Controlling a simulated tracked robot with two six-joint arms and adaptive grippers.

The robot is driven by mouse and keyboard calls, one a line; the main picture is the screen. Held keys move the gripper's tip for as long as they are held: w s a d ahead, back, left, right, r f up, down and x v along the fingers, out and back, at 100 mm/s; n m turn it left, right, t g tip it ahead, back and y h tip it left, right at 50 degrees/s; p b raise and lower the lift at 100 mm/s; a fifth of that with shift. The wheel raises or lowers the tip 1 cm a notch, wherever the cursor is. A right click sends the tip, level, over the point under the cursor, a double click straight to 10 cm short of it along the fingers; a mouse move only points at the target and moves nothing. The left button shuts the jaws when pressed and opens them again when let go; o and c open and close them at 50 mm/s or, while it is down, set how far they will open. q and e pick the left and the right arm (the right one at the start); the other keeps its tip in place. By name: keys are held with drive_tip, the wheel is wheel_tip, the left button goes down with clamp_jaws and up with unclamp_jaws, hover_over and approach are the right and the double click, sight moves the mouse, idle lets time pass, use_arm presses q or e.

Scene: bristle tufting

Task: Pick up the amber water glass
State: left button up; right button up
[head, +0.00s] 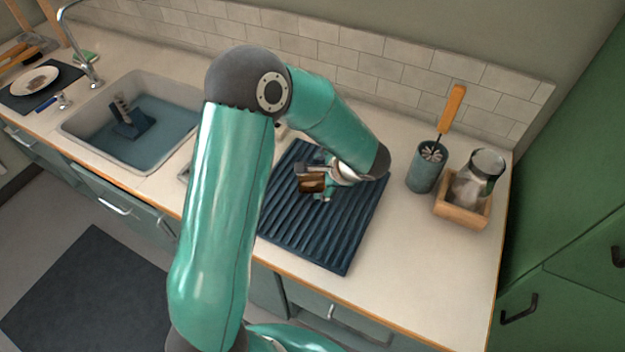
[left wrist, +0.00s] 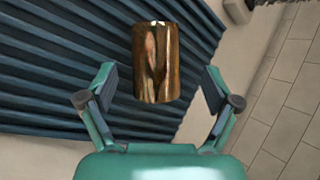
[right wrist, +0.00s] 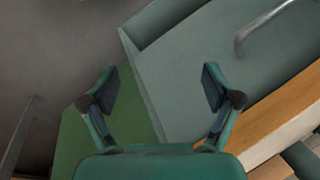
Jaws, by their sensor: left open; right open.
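The amber water glass (head: 311,186) is at the dark blue ridged drying mat (head: 345,238), partly hidden by my left gripper (head: 324,179) in the head view. In the left wrist view the brown glass (left wrist: 157,55) shows ahead of my left gripper (left wrist: 160,88), roughly centred between the fingers. That gripper is open, with a visible gap on each side of the glass. My right gripper (right wrist: 160,88) is open and empty in the right wrist view, facing cabinet fronts and the wooden counter edge. It does not show in the head view.
Right of the mat stand a teal brush holder (head: 425,172) with an orange-handled brush and a wooden box (head: 462,211) holding a clear jar. A sink (head: 85,122) with a blue item in it is at the left. The counter's front right is clear.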

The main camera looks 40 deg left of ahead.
sight(315, 180)
use_arm(q)
drive_tip(key=shift+a+f, duration=0.35)
drive_tip(key=shift+f, duration=0.15)
drive_tip(key=shift+d+f+p+x, duration=0.15)
drive_tip(key=shift+p+x, duration=0.3)
drive_tip(key=shift+x, duration=0.85)
drive_tip(key=shift+d+f+p+x, duration=0.15)
drive_tip(key=shift+p+x, duration=0.3)
drive_tip(key=shift+x, duration=0.9)
drive_tip(key=shift+r, duration=0.15)
drive_tip(key=c, duration=1.4)
